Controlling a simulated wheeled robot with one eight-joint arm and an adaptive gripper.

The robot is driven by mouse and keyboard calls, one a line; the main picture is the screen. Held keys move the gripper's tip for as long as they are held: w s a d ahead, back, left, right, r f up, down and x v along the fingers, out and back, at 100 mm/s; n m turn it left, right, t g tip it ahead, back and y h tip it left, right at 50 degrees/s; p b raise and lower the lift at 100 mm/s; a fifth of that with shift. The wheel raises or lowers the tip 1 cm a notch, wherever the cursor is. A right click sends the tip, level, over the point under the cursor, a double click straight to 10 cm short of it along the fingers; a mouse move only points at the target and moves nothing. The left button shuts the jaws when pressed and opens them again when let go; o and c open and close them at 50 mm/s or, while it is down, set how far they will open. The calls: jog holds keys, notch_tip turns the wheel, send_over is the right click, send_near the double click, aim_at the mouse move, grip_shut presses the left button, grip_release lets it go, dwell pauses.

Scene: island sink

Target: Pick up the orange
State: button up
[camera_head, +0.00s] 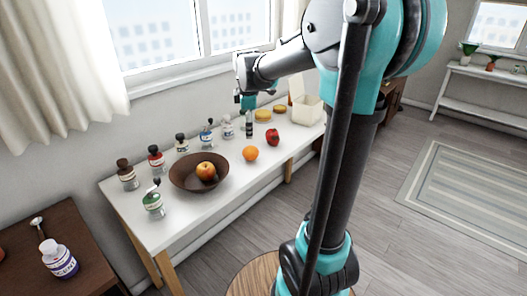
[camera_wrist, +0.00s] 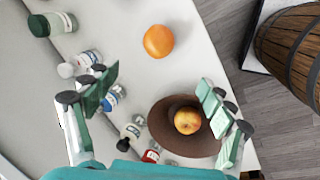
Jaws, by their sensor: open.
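The orange (camera_head: 250,153) lies on the white table (camera_head: 230,188), to the right of the brown bowl in the head view. In the wrist view the orange (camera_wrist: 158,41) is near the top middle, beyond the fingertips and apart from them. My gripper (camera_wrist: 160,88) is open and empty, its two fingers spread to the left and right. In the head view my gripper (camera_head: 247,100) hangs above the back part of the table, and its fingers are too small to make out well.
A brown bowl (camera_head: 184,184) holding an apple (camera_head: 206,171) is left of the orange. A red tomato-like item (camera_head: 272,136) is to its right. Several bottles stand along the table's back. A pale container (camera_head: 307,109) stands at the far end. A wooden barrel (camera_wrist: 292,45) stands beside the table.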

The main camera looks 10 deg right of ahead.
aim_at(251, 149)
jog(key=x, duration=1.7)
jog(key=shift+w+d+f, duration=0.1)
jog(key=shift+w+d, duration=0.1)
jog(key=shift+d, duration=0.1)
jog(key=c, duration=1.4)
